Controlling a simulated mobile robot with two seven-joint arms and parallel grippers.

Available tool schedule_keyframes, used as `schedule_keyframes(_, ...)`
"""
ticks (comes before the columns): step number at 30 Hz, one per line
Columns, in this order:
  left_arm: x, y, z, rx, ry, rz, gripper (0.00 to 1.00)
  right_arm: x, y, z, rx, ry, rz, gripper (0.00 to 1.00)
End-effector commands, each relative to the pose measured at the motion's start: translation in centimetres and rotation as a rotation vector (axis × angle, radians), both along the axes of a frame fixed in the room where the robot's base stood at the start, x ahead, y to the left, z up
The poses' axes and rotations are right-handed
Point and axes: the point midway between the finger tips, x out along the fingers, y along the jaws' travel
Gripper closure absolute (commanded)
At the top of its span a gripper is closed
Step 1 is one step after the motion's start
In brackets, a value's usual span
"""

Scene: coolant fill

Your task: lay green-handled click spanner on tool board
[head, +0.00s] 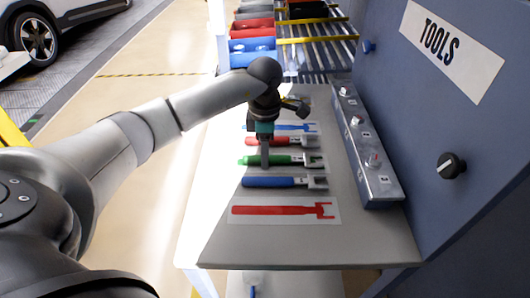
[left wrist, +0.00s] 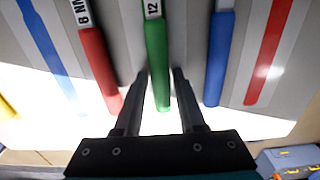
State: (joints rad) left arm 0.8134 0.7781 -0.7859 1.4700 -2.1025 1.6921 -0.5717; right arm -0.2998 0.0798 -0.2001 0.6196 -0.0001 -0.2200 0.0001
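The green-handled spanner (head: 284,160) lies on the tool board (head: 220,243), on a pale label plate, with its metal head to the right. My left gripper (head: 265,163) points down at its handle, with a finger hiding part of it in the head view. In the left wrist view, the left gripper (left wrist: 159,74) has its fingers apart, one on each side of the green handle (left wrist: 157,65). A narrow gap seems to show beside the handle; contact is hard to tell. My right gripper is not in view.
A red-handled spanner (head: 268,141) and a blue-handled spanner (head: 268,182) lie close on either side. A red spanner outline (head: 275,210) at the front is bare. A grey control box (head: 366,150) and the blue TOOLS panel (head: 440,110) bound the right side.

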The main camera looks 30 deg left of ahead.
Motion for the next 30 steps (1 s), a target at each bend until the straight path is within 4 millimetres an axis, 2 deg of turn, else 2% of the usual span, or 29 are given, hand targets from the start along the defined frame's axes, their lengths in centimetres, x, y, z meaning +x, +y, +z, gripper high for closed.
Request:
schedule_keyframes(1, 0.0, 0.0, 0.0, 0.000, 0.000, 0.000, 0.54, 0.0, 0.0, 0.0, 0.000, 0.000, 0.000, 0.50)
schedule_keyframes(4, 0.0, 0.0, 0.0, 0.001, 0.001, 0.000, 0.43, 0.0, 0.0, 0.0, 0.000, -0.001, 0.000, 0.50)
schedule_keyframes(14, 0.0, 0.0, 0.4, -0.001, 0.001, 0.000, 0.43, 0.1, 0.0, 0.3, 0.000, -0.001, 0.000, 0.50)
schedule_keyframes(17, 0.1, 0.1, 1.7, 0.001, -0.003, 0.001, 0.43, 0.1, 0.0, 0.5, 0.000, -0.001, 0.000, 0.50)
schedule_keyframes(24, 0.1, 0.1, 7.0, 0.001, -0.005, 0.000, 0.43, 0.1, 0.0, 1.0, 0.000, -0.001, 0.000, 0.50)
schedule_keyframes(30, 0.1, 0.0, 10.6, 0.000, -0.002, 0.000, 0.43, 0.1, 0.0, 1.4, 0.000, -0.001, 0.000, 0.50)
